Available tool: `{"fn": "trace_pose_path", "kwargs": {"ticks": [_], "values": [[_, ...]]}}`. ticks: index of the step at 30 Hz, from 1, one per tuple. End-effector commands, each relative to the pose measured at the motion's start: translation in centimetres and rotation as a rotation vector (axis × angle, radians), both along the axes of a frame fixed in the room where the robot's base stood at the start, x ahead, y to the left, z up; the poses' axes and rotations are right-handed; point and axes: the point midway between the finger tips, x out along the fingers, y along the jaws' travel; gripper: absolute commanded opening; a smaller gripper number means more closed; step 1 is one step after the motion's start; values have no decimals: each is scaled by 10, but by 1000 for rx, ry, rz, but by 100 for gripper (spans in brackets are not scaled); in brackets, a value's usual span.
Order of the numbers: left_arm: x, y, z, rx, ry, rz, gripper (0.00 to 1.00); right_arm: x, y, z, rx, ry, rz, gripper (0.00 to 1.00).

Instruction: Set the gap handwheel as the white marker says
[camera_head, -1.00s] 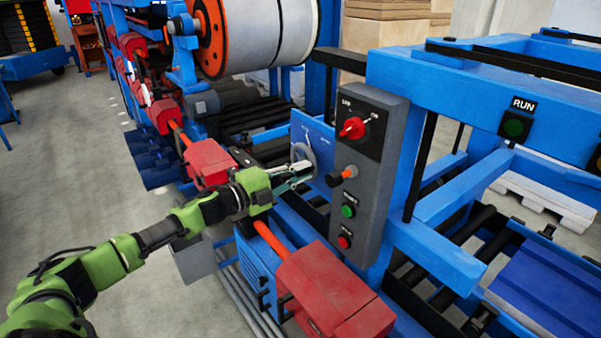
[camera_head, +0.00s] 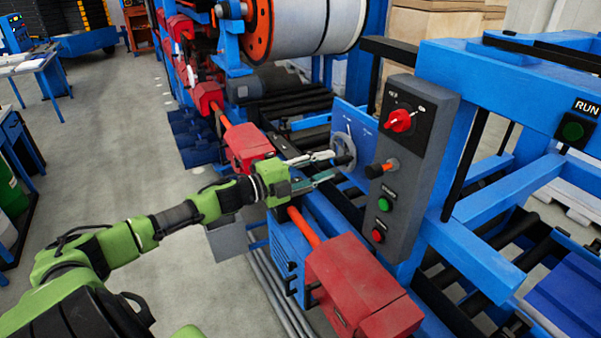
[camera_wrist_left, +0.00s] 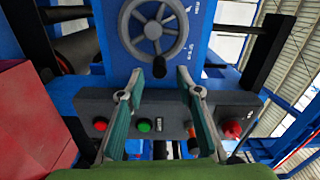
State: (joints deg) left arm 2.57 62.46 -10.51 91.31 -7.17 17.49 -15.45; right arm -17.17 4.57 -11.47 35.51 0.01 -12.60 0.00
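The grey spoked gap handwheel (camera_head: 343,146) sits on a blue panel (camera_head: 362,124). It shows large at the top of the left wrist view (camera_wrist_left: 131,28), with a black knob (camera_wrist_left: 159,68) at its lower rim. Small white marks (camera_wrist_left: 190,28) are on the panel right of the wheel; I cannot read them. My left gripper (camera_head: 336,165) is open and empty, its fingers pointing at the wheel's lower part. In the wrist view its fingertips (camera_wrist_left: 159,75) are spread on either side of the knob, apart from it. My right gripper is not in view.
A grey control box (camera_head: 408,165) with a red switch (camera_head: 398,121) and several buttons stands close right of the handwheel. A red box (camera_head: 362,290) and an orange pipe (camera_head: 303,228) lie below the left gripper. Grey floor (camera_head: 120,150) is clear at left.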

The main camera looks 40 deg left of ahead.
Motion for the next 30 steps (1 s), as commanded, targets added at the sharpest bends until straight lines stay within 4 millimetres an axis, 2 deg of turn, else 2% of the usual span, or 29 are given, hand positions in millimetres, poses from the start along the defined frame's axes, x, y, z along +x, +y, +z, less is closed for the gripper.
{"fn": "trace_pose_path", "kwargs": {"ticks": [6, 15, 21, 30], "values": [[-26, 11, -2, 2, 4, 0, 32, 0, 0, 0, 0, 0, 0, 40], [-55, 23, 0, 0, 0, 0, 32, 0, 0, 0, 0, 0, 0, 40], [-64, 27, 1, 1, -2, 0, 32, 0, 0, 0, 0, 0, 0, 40], [-66, 28, 2, 2, -3, -1, 32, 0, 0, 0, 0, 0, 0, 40]]}}
